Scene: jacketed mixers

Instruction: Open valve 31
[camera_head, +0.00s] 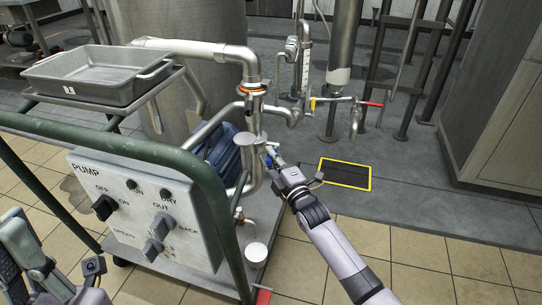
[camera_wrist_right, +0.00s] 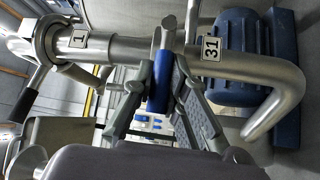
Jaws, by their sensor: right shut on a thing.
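In the head view my right gripper (camera_head: 274,162) is at the vertical pipe on the right side of the pump cart, hiding most of the valve. The handle lies across the pipe in the wrist view; its exact angle is hard to tell.
The cart has a green rail (camera_head: 120,143), a control panel (camera_head: 147,210) and a grey tray (camera_head: 100,75). A blue pump motor (camera_head: 222,150) sits behind the panel. A red-handled valve (camera_head: 372,104) stands further back. Tiled floor to the right is clear.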

